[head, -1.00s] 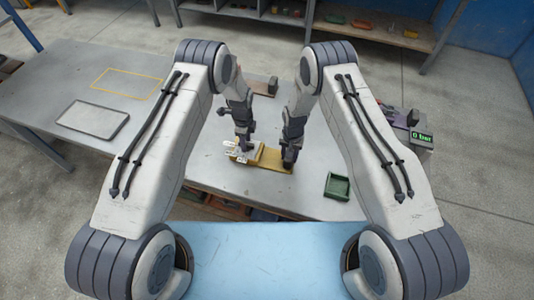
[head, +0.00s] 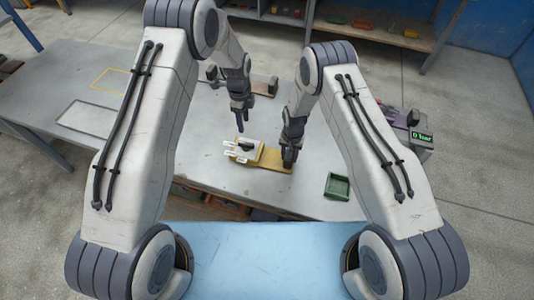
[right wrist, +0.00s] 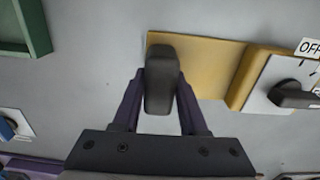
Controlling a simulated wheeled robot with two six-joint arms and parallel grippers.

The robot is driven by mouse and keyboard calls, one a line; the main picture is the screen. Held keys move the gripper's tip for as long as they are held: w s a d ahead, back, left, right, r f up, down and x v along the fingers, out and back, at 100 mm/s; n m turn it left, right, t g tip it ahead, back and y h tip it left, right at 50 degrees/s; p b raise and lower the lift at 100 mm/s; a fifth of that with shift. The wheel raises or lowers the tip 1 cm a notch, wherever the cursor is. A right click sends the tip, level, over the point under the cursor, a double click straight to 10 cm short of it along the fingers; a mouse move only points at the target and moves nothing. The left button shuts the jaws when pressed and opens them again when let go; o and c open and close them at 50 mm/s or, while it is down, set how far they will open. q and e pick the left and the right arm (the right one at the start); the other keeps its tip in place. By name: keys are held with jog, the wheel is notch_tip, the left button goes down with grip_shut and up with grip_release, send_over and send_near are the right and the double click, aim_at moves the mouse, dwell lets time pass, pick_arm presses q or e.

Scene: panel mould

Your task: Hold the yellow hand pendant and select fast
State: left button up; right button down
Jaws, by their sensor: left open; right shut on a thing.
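The yellow hand pendant (head: 270,163) lies on the grey table in the head view. Its left end carries a white panel with a dark selector knob (head: 247,148) and white labels, too small to read there. In the right wrist view the knob (right wrist: 297,95) is partly cut off by the frame edge, near an "OFF" label (right wrist: 310,47); its setting cannot be told. My right gripper (head: 289,160) is shut on the pendant's dark grip (right wrist: 160,80), at its plain yellow end. My left gripper (head: 241,121) is open and empty, above and apart from the knob.
A green tray (head: 338,187) stands right of the pendant. A box with a green "0 bar" display (head: 422,136) is at the table's right side. A flat grey plate (head: 85,118) and a yellow outline (head: 110,78) are at the left.

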jog(key=shift+c, duration=1.8)
grip_release()
